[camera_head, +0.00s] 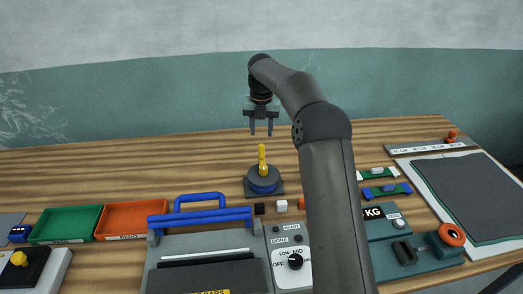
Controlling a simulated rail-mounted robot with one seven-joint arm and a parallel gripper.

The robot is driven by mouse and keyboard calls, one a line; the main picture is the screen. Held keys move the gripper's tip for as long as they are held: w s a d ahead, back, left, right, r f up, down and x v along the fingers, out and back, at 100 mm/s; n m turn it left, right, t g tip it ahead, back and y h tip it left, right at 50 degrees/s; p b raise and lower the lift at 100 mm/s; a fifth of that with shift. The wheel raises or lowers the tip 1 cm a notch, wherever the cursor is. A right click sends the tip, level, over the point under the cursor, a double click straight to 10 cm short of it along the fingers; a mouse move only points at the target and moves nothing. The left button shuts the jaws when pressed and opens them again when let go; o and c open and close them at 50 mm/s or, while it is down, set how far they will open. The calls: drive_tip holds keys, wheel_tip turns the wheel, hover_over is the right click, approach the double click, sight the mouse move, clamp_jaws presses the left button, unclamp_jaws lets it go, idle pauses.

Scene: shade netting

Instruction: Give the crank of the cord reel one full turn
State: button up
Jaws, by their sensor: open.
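My gripper (261,131) points down above the handle. Its two fingers are apart with nothing between them. The fingertips look a little above the handle's top and apart from it; the exact gap in depth is hard to tell.
In front of the reel stands a grey device with blue bars (205,217) and a control panel (291,262). A green tray (68,239) and an orange tray (133,235) lie left. A scale (375,213) and dark mat (475,198) lie right. Table behind the reel is clear.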

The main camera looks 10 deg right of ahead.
sight(262, 145)
wheel_tip(262, 145, down, 9)
drive_tip(key=shift+p, duration=0.55)
clamp_jaws()
